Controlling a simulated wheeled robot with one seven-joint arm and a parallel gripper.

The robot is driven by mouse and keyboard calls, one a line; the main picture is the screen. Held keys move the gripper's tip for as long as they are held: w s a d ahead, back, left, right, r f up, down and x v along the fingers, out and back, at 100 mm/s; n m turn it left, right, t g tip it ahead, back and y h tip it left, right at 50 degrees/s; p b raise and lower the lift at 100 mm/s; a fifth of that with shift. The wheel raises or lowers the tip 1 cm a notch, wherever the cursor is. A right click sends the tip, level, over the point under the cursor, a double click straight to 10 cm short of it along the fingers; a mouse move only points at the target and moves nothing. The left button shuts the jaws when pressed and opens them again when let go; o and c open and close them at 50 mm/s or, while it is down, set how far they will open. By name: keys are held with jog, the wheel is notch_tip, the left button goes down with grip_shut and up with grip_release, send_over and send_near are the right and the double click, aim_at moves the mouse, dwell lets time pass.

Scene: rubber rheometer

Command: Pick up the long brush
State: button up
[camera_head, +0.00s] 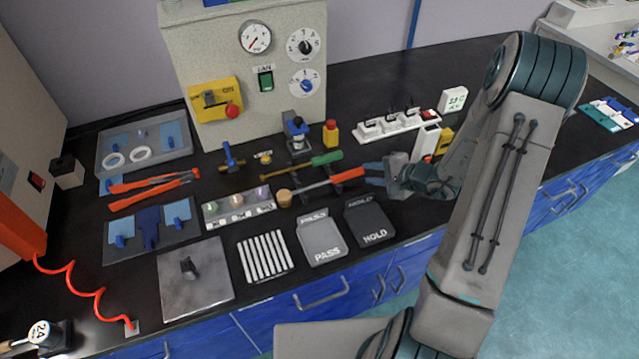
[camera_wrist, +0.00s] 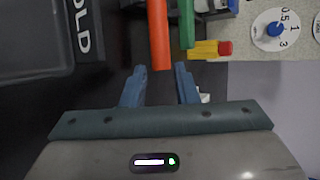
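A long tool with an orange-red handle (camera_head: 347,175), a grey shaft and a tan round end (camera_head: 284,197) lies on the black bench; it looks like the long brush. Its handle (camera_wrist: 159,38) points at my gripper in the wrist view. A green-handled tool (camera_head: 327,158) with a thin brass-coloured shaft lies just behind it; its handle also shows in the wrist view (camera_wrist: 187,24). My gripper (camera_head: 373,173) is open at the handle's end. In the wrist view the fingertips (camera_wrist: 160,71) stand either side of the handle's line, with no visible contact.
The HOLD tray (camera_head: 372,222) and PASS tray (camera_head: 321,241) lie in front. A small red-and-yellow bottle (camera_head: 331,133) and a white socket strip (camera_head: 392,124) stand behind. The grey rheometer cabinet (camera_head: 225,50) rises at the back. A metal sample strip (camera_head: 238,208) lies left.

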aim_at(361, 172)
jog(key=shift+a+p+x, duration=0.2)
jog(key=shift+p+x, duration=0.25)
jog(key=shift+x, duration=1.5)
jog(key=shift+s+r, duration=0.1)
grip_shut()
jog(key=shift+r, duration=0.15)
